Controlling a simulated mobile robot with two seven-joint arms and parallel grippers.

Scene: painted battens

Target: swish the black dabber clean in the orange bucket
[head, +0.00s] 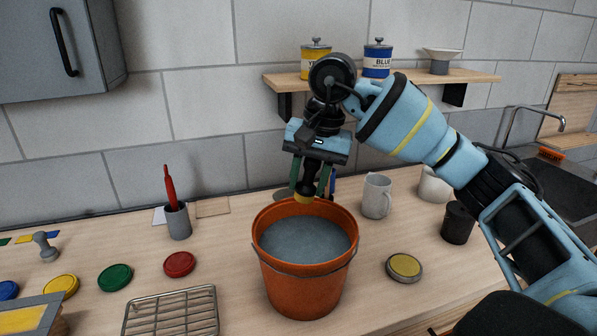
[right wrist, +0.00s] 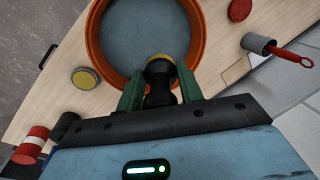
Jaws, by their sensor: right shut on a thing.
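The orange bucket (head: 300,290) stands upright on the worktop, with grey liquid (head: 305,242) inside; its rim also shows in the right wrist view (right wrist: 93,45). My right gripper (head: 311,180) is shut on the black dabber (right wrist: 160,90), between its green fingers. The dabber points down, and its tip is yellow (head: 304,198). The tip is at the far rim of the bucket in the head view, above the liquid and not in it. In the right wrist view it overlaps the bucket's near edge. My left gripper is in neither view.
A wire rack (head: 170,314), yellow, green and red paint pots and a grey cup with a red tool (head: 178,222) are left of the bucket. A mug (head: 377,196), a yellow-topped tin (head: 404,267) and a black pot (head: 457,222) are to the right. A shelf (head: 470,76) hangs behind.

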